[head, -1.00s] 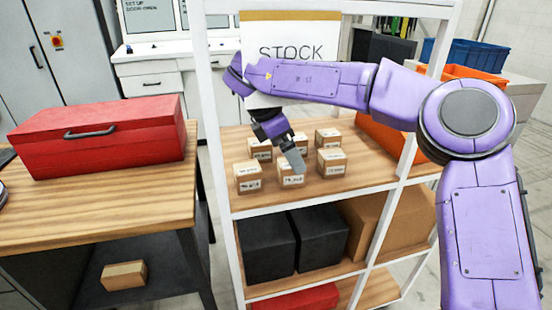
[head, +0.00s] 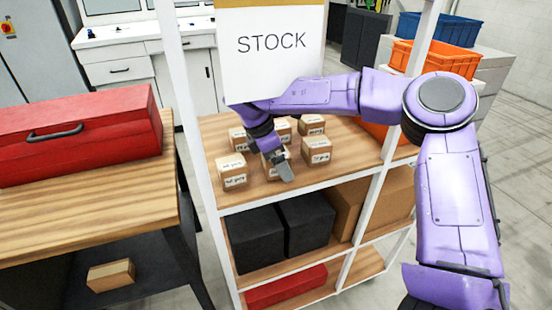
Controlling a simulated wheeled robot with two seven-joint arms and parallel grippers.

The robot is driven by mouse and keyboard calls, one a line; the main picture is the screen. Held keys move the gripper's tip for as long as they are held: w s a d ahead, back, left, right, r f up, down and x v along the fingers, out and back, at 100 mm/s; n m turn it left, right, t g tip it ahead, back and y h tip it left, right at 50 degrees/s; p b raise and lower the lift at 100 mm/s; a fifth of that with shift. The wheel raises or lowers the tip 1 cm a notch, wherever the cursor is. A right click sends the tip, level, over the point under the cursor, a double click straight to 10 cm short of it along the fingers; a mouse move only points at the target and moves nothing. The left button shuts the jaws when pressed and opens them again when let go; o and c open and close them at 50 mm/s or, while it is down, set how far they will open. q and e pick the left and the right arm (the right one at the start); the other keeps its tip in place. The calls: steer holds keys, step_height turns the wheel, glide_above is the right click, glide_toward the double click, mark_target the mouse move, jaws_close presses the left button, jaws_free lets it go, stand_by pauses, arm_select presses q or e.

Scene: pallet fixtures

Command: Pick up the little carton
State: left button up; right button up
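Several little brown cartons with white labels stand on the wooden upper shelf (head: 350,165): one at front left (head: 232,172), one at right (head: 316,151), one at back right (head: 312,125), and others behind. My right gripper (head: 282,168) points down at the front middle carton (head: 267,168). A grey finger covers part of this carton's front and right side. The other finger is hidden, so I cannot tell whether the gripper is open or closed on the carton. The carton appears to rest on the shelf. My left gripper is out of view.
White rack posts (head: 186,100) and a hanging STOCK sign (head: 270,50) frame the shelf. Black boxes (head: 305,225) stand below. A workbench at left holds a red toolbox (head: 75,135); another carton (head: 111,275) lies on its lower shelf. An orange bin (head: 435,58) is behind.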

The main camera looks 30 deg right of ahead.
steer(key=shift+a, duration=0.1)
steer(key=c, duration=1)
steer(key=shift+c, duration=0.7)
steer(key=shift+r, duration=0.1)
